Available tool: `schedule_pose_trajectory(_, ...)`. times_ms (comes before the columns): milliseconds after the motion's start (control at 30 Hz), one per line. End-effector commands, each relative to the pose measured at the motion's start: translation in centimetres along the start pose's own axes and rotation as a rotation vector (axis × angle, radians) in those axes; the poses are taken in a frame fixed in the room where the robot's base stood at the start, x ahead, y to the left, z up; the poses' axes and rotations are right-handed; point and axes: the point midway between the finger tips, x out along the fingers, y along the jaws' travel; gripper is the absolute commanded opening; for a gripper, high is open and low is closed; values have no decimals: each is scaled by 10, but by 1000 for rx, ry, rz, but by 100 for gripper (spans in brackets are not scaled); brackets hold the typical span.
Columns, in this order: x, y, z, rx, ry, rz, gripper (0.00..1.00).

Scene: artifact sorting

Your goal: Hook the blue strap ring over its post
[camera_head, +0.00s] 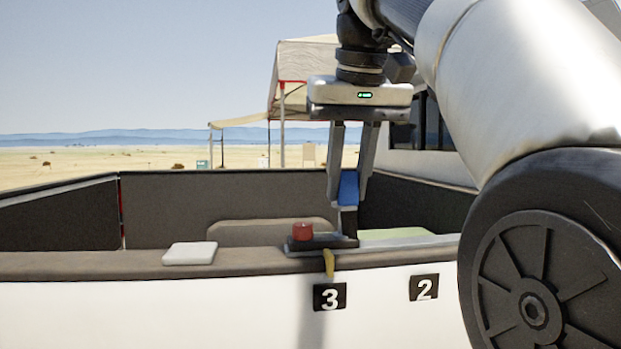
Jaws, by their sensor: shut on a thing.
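My gripper (348,200) points down above the ledge, right of the picture's middle. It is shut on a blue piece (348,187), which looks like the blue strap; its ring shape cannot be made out. The lower end of the blue piece is dark and comes close to a dark block (323,242) on the ledge. Whether they touch, I cannot tell. A short red cylinder (303,231) stands on the left part of that block. I cannot clearly tell which thing is the post.
A yellow strip (329,263) hangs over the ledge above a black label "3" (329,297). A label "2" (424,288) is to its right. A white flat pad (190,253) lies on the ledge (90,263) at left. Dark walls (220,205) stand behind.

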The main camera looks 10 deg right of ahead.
Motion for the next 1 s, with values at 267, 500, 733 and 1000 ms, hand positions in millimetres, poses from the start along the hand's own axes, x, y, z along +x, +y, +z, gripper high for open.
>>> schedule_pose_trajectory(267, -1, 0, 0, 0, 1, 0, 0)
schedule_pose_trajectory(500, 0, 0, 0, 0, 1, 0, 0)
schedule_pose_trajectory(733, 4, 0, 2, 0, 0, 0, 0)
schedule_pose_trajectory(1000, 12, 0, 6, 0, 0, 0, 0)
